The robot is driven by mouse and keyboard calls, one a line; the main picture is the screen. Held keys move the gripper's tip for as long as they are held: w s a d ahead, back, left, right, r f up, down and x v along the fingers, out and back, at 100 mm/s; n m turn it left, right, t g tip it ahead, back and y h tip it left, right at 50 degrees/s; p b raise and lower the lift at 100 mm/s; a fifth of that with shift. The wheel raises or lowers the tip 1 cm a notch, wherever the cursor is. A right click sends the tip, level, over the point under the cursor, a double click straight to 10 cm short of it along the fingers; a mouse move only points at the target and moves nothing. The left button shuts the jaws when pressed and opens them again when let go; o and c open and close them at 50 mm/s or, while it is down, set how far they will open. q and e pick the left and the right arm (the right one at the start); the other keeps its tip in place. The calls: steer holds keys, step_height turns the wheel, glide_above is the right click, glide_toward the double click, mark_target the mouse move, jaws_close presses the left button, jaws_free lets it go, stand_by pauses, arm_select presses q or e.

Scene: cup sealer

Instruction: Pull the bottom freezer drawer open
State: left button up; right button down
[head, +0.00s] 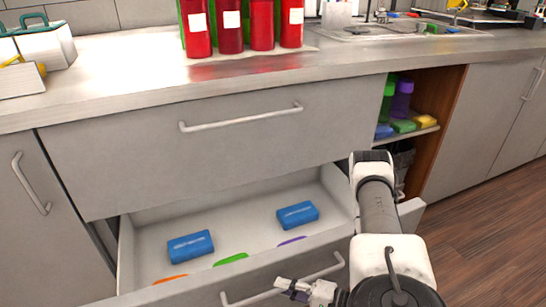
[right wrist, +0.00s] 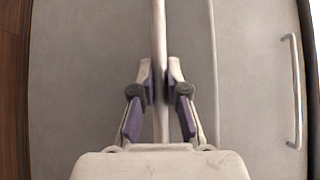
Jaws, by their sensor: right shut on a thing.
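The bottom drawer (head: 240,225) is pulled partly out below a closed upper drawer, and its inside shows. Its bar handle (head: 325,268) runs across the front panel. My right gripper (head: 300,288) is at this handle, low in the head view. In the right wrist view my right gripper (right wrist: 160,85) has its two fingers on either side of the handle bar (right wrist: 159,40), shut on it. Two blue packs, one on the left (head: 191,246) and one on the right (head: 298,215), lie in the drawer. My left gripper is not in view.
The closed upper drawer (head: 150,165) has its own handle (head: 240,117). Red bottles (head: 230,30) stand on the counter (head: 120,75) above. An open shelf (head: 410,130) with colored items is at the right. Wooden floor (head: 480,240) lies free at the lower right.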

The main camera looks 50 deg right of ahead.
stand_by(0.3)
steer(key=c, duration=1.2)
jaws_free()
steer(key=shift+s, duration=0.1)
steer(key=v, duration=1.1)
steer(key=shift+s+d+r, duration=0.1)
steer(key=shift+s, duration=0.3)
